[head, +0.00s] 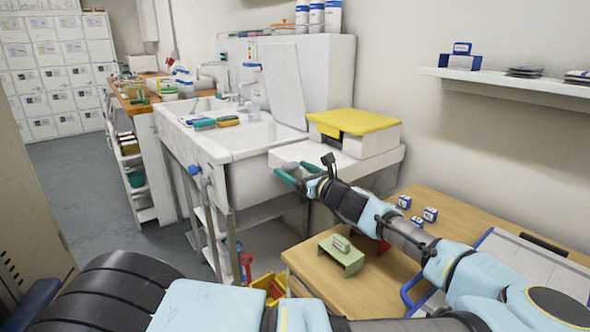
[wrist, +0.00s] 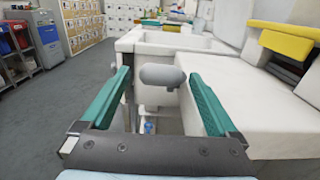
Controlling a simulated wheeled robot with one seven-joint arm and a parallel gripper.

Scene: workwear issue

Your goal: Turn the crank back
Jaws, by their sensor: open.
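A grey rounded knob (wrist: 163,77), which looks like the crank's handle, shows in the wrist view in front of the white sink. My gripper (head: 291,170) is open, with its teal fingers pointing toward the sink's near side. In the wrist view my gripper (wrist: 160,82) has one finger on each side of the knob, with gaps at both sides. I cannot tell whether the knob lies fully between the fingertips or beyond them. The crank's arm and pivot are not clear. In the head view the knob is not distinguishable near my gripper.
The white sink (head: 245,137) stands beyond my gripper. A white box with a yellow lid (head: 354,121) sits right of it. A wooden table (head: 335,284) lies below my arm, carrying a green holder (head: 342,257) and small blue-white boxes (head: 430,214). Open floor (head: 90,189) is at left.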

